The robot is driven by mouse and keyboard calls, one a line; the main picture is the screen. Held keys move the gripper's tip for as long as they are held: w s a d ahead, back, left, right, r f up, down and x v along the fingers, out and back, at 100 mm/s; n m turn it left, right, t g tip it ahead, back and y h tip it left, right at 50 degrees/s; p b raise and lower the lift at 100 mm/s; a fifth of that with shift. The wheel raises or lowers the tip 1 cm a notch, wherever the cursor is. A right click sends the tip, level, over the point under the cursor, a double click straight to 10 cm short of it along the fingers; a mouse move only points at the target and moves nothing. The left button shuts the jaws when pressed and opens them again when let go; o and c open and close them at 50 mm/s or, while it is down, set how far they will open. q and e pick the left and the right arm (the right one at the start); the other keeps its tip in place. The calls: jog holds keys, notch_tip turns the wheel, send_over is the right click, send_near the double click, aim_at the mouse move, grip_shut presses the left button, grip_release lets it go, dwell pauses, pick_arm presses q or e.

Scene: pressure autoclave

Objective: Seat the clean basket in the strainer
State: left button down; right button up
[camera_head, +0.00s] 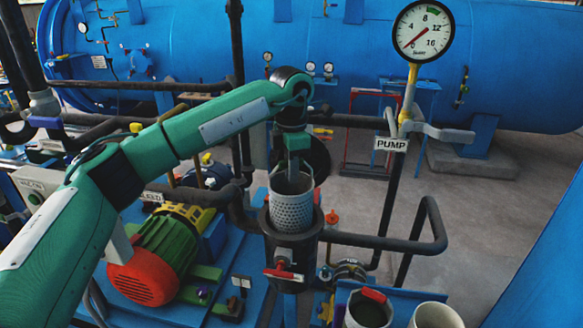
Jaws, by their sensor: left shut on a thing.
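The clean basket (291,212) is a light grey perforated cylinder. It stands upright at the mouth of the strainer (291,252), a dark cylindrical housing. Its lower part is hidden by the strainer's rim, and most of its wall shows above the rim. My left gripper (293,172) points straight down at the basket's top and is shut on the basket; its fingertips are partly hidden inside the basket's opening. I cannot tell how deep the basket sits. My right gripper is not in view.
A grey container with a red handle (373,296) and a pale empty container (436,316) stand at the lower right. A dark pipe (385,243) runs right from the strainer. A green and red pump motor (160,255) is to the left. A gauge (423,31) stands behind.

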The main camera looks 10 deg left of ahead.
aim_at(292, 215)
pick_arm(q)
jog(key=shift+f+b, duration=4.8)
jog(key=shift+f, duration=2.75)
jog(key=c, duration=1.3)
grip_release()
jog(key=shift+r, duration=0.1)
jog(key=shift+r, duration=0.5)
notch_tip(292, 215, up, 13)
jog(key=b, duration=0.2)
jog(key=shift+f+b, duration=0.1)
jog(key=shift+b, duration=0.3)
